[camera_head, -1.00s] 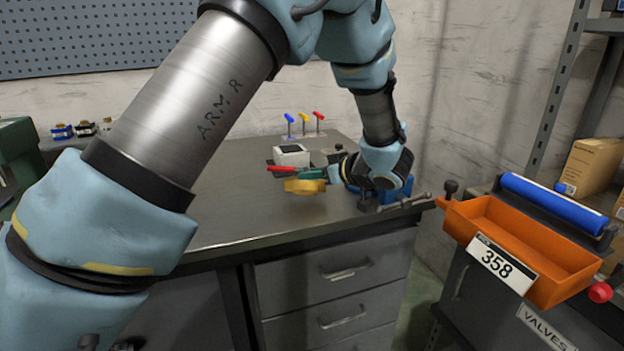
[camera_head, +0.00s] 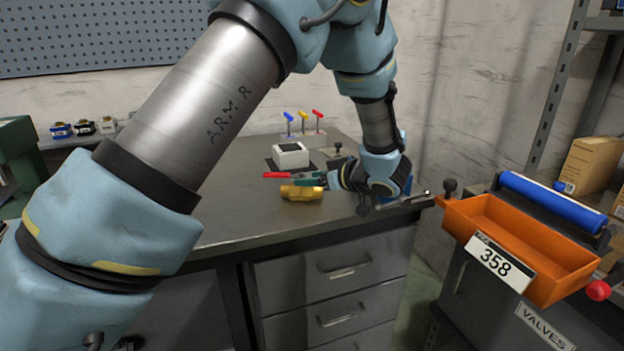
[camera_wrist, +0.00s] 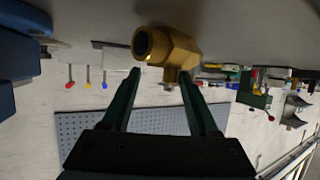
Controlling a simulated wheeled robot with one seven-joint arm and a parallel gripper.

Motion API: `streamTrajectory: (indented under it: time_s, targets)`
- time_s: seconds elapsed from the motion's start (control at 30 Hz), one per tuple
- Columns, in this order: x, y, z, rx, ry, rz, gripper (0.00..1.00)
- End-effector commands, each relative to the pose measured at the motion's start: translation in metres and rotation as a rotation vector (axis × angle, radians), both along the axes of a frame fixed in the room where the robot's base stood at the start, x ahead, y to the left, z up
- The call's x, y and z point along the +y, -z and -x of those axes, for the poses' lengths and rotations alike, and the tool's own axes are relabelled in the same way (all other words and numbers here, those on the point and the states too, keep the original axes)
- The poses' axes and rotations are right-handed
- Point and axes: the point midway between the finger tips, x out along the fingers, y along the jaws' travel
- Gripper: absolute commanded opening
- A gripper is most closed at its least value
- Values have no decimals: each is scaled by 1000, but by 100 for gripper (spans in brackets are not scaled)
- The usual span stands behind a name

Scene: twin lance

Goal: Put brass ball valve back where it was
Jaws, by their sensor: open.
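The brass ball valve (camera_head: 302,193) lies on the grey workbench (camera_head: 240,215), towards its front right. In the wrist view the valve (camera_wrist: 172,46) is just beyond my fingertips, its short stub pointing back into the gap between them. My gripper (camera_head: 312,180) is open just above and beside the valve; it also shows in the wrist view (camera_wrist: 161,75), with the fingers apart. I cannot tell whether a finger touches the valve. A red strip (camera_head: 276,175) shows by the teal finger; I cannot tell what it belongs to.
A white box (camera_head: 291,155) on a dark pad and blue, yellow and red T-handles (camera_head: 304,122) stand behind. A blue object (camera_head: 396,190) is partly hidden by my wrist. An orange bin (camera_head: 520,245) marked 358 is at right. The left bench top is clear.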

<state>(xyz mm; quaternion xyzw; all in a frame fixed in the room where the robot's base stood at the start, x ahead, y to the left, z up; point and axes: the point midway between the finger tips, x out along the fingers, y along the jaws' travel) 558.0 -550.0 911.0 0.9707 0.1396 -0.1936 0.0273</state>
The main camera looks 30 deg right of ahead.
Motion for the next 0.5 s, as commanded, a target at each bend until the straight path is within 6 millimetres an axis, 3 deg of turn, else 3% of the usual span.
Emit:
streamTrajectory:
  time_s: [0.17, 0.5]
  targets:
    - [-3, -6, 8, 0, 3, 1, 62]
    - [-21, -32, 69, 0, 4, 1, 62]
